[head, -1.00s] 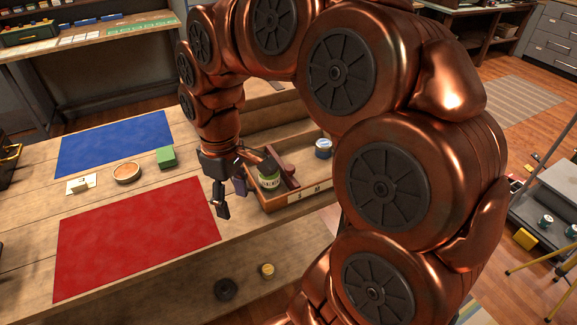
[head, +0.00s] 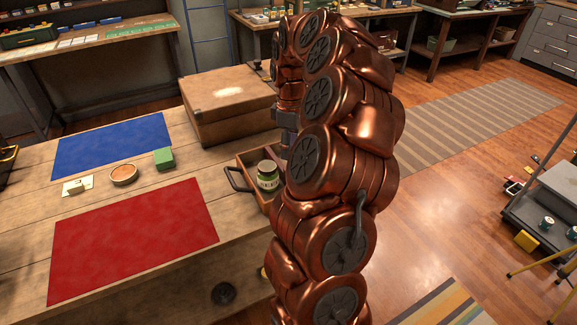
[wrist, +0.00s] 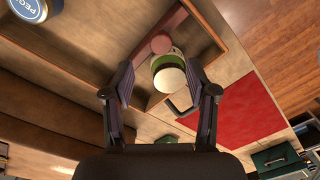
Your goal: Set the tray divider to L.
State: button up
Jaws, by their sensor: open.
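The wooden tray (head: 246,161) stands at the table's right end in the head view, its right part hidden behind my arm. In the wrist view, a reddish-brown divider (wrist: 172,22) with a round pink-brown knob (wrist: 161,44) crosses the tray. A green jar with a pale lid (wrist: 172,78) is beside the knob; it also shows in the head view (head: 267,175). My gripper (wrist: 160,68) is open, its fingers apart on either side of the jar in the picture, with nothing held. The height gap is unclear.
A blue jar (wrist: 28,8) is in the tray at the wrist view's upper left. A dark handle (head: 236,180) sticks out from the tray. A large wooden box (head: 225,103) stands behind it. Red (head: 130,240) and blue (head: 115,145) mats lie to the left.

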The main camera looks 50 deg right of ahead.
aim_at(281, 167)
notch_tip(281, 167, down, 7)
jog(key=shift+a+f+p, duration=0.15)
jog(key=shift+p, duration=0.6)
grip_shut()
